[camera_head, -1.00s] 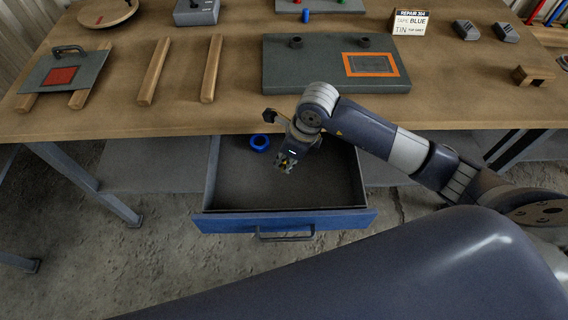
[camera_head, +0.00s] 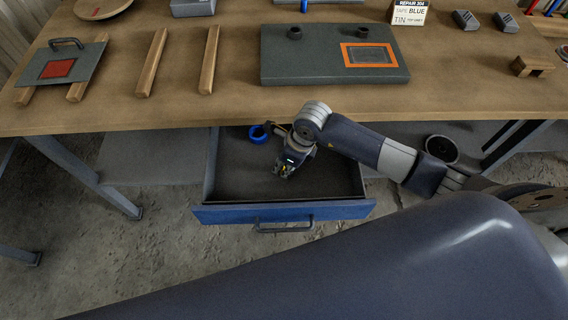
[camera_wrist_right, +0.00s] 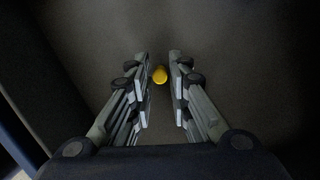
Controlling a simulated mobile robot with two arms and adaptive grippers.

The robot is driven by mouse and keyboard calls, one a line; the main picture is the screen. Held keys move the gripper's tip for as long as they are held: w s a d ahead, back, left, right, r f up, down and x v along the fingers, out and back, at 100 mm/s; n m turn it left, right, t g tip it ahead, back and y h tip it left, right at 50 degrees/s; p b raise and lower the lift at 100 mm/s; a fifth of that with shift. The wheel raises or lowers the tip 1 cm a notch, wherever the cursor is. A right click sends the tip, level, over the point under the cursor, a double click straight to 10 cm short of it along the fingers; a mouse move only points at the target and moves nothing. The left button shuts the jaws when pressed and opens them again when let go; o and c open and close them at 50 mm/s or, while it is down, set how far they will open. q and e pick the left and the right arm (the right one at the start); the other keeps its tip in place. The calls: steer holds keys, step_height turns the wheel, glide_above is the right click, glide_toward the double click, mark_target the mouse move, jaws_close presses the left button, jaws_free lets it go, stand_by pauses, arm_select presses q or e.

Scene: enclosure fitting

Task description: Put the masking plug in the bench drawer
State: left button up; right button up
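The masking plug (camera_wrist_right: 160,75) is a small yellow round piece between the fingertips of my right gripper (camera_wrist_right: 160,72) in the right wrist view. The drawer has a dark floor and a blue front with a bar handle. Whether the plug touches the drawer floor is unclear. My left gripper is not in view.
A blue tape ring (camera_head: 259,134) lies at the drawer's back left. The bench top (camera_head: 231,112) overhangs the drawer's rear. A grey panel with an orange-framed window (camera_head: 330,75) sits above it. The drawer floor in front of my gripper is clear.

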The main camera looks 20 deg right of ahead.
steer(key=shift+o, duration=0.3)
steer(key=shift+d+r, duration=0.1)
steer(key=shift+r, duration=0.5)
steer(key=v, duration=1.1)
steer(key=shift+s, duration=0.1)
